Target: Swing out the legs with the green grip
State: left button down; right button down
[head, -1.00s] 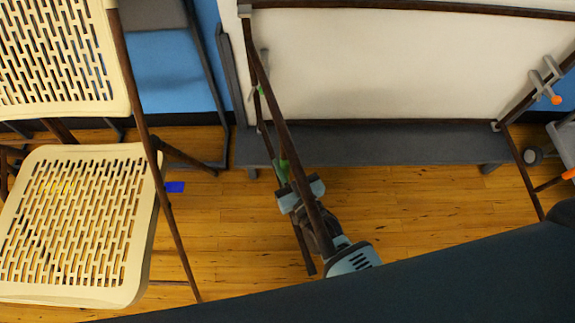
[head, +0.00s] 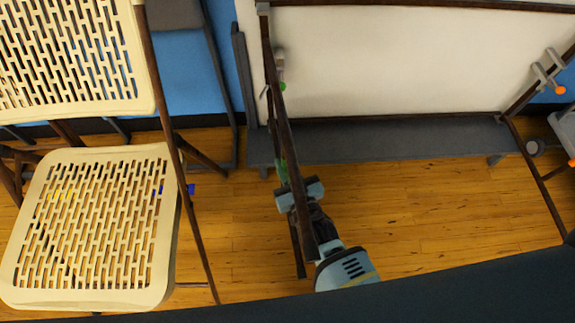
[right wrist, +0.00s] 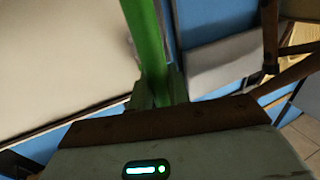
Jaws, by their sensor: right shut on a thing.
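A white panel (head: 390,62) with a dark brown frame stands on its side at the back. Brown legs (head: 282,118) at its left end stick out from it toward me. The green grip (head: 281,171) is on these legs, partly hidden by the brown bar. My right gripper (head: 290,186) is at the green grip and shut on it. In the right wrist view the green grip (right wrist: 148,45) runs up from between the fingers (right wrist: 158,92). My left gripper is not in view.
A cream folding chair (head: 90,225) stands close on the left. A grey clamp with an orange tip (head: 548,74) is on the panel's right side. A dark grey ledge (head: 390,140) runs below the panel. Wooden floor (head: 430,215) is clear in front.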

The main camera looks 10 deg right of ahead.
jog(key=shift+a, duration=0.1)
dwell(0.4)
jog(key=c, duration=1.4)
grip_release()
jog(key=shift+s, duration=0.1)
jog(key=p+v, duration=0.2)
jog(key=v, duration=0.5)
jog(key=shift+s, duration=0.3)
